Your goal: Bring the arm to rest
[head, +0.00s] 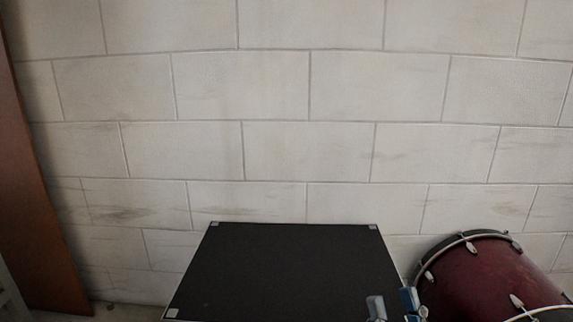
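My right gripper (393,304) shows at the bottom edge of the head view, in front of the near right part of a black bench top (285,265). Its two blue-grey fingertips stand apart with nothing visible between them. The rest of that gripper and its arm are cut off by the frame's lower edge. My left gripper is not in view.
The black top has pale corner pieces and looks bare. A dark red drum (480,275) with metal lugs lies to its right, close to my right gripper. A pale block wall (300,90) stands behind. A brown upright panel (40,210) is at the left.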

